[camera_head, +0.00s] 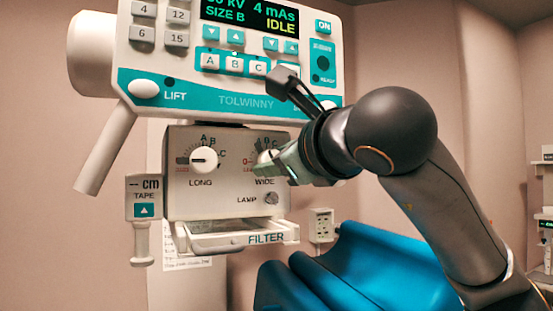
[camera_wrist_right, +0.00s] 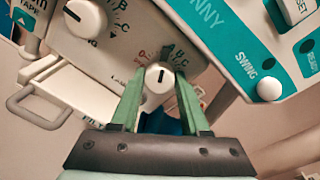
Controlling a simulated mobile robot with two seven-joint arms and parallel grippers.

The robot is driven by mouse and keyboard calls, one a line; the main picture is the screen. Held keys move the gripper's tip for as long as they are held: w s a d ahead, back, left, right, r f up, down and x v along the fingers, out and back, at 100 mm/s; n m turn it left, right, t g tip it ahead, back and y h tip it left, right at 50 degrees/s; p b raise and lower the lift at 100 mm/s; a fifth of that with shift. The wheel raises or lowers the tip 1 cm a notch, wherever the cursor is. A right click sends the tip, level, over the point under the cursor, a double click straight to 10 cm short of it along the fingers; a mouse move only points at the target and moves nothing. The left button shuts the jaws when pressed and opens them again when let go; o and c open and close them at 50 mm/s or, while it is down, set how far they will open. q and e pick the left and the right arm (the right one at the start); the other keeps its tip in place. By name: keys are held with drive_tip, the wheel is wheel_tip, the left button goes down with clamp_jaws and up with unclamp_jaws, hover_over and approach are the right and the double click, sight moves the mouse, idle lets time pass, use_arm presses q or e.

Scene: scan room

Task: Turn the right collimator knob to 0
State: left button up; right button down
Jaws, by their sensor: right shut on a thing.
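The right collimator knob (camera_head: 265,158), above the word WIDE, is a small white dial on the collimator's cream front (camera_head: 230,190). In the right wrist view the knob (camera_wrist_right: 153,76) sits between the green fingertips, with a dark pointer line that runs nearly upright in that picture. A scale with a red 0 and the letters A, B and C curves around it. My right gripper (camera_head: 272,169) is shut on this knob, and its fingers partly cover the dial in the head view. The exact mark under the pointer cannot be read. My left gripper is not in view.
The left knob (camera_head: 204,160), above LONG, sits beside it. The control panel (camera_head: 225,101) hangs above; the lamp button (camera_head: 271,198) and filter tray (camera_head: 240,238) are below. A tape unit (camera_head: 144,198) hangs at left. A blue padded chair (camera_head: 370,270) stands at lower right.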

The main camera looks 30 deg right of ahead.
drive_tip(key=n, duration=1.1)
drive_tip(key=shift+a+f+n+h, duration=0.15)
drive_tip(key=shift+n+h, duration=0.25)
idle(0.4)
drive_tip(key=shift+c, duration=2)
unclamp_jaws()
drive_tip(key=s+a+b, duration=0.1)
drive_tip(key=s+b, duration=0.1)
drive_tip(key=s, duration=1)
drive_tip(key=shift+s+a+r, duration=0.2)
drive_tip(key=shift+s+r, duration=0.05)
